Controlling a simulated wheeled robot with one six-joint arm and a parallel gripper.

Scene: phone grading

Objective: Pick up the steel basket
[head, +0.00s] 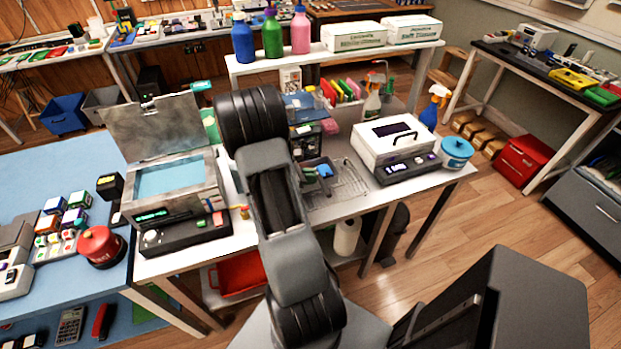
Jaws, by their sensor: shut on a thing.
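My arm (285,235) rises through the middle of the head view, and its thick dark elbow (250,115) blocks part of the white bench. My gripper is not visible; it seems to be hidden behind my own arm. I cannot make out a clear steel basket. A flat wire rack (348,186) lies on the white bench, right of my arm. Beside it is a small grey tray (312,188) with a blue thing in it. Left of my arm stands a steel tank (170,180) with blue liquid and its lid (150,128) raised.
A white lidded machine (395,142), a teal-white tub (456,152) and spray bottles stand at the bench's right. A red case (524,163) stands on the floor at right.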

